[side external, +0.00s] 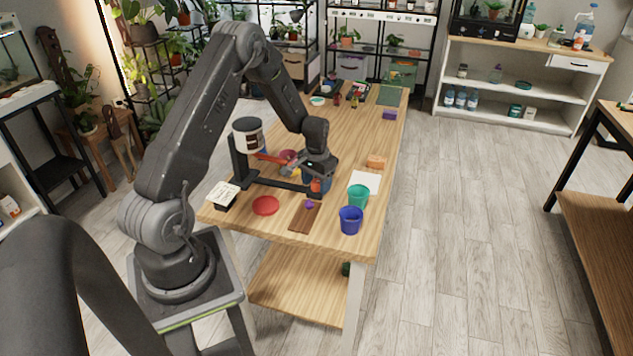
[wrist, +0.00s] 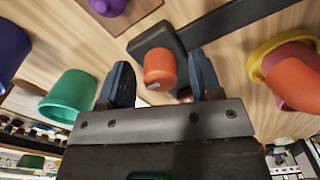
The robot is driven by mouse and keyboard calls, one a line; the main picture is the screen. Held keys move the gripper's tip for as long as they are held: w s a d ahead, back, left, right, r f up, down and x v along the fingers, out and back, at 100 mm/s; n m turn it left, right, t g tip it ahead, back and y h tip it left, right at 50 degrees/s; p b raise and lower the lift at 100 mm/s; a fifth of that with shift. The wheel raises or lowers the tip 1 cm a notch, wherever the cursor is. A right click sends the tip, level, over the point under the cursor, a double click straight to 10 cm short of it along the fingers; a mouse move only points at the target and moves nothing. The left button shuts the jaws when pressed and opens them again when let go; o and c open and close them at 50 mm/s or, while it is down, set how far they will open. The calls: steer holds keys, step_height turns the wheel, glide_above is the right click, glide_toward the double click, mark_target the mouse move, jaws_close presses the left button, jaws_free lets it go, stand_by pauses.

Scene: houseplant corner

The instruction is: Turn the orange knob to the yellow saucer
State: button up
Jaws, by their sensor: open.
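The orange knob (wrist: 160,68) stands on a dark base plate in the wrist view; it also shows below my wrist in the side view (side external: 316,185). My gripper (wrist: 160,82) is open, with one blue finger on each side of the knob and visible space between them and it. I cannot tell whether the fingers reach down around it. The yellow saucer (wrist: 257,62) is at the right of the wrist view, under a pink pot (wrist: 302,100). An orange-red piece (wrist: 293,78) overlaps that pot. In the side view my arm hides much of this area.
A black stand with a white-and-dark canister (side external: 248,136) rises left of my gripper. A green pot (side external: 358,197) and a blue pot (side external: 350,221) stand at right. A brown board (side external: 303,219) with a purple object (side external: 309,204) and a red disc (side external: 265,205) lie nearer the front.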

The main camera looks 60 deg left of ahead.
steer(key=shift+c, duration=0.4)
steer(key=c, duration=0.8)
steer(key=shift+c, duration=0.2)
steer(key=shift+n, duration=0.3)
steer(key=n, duration=0.4)
steer(key=shift+n, duration=2.5)
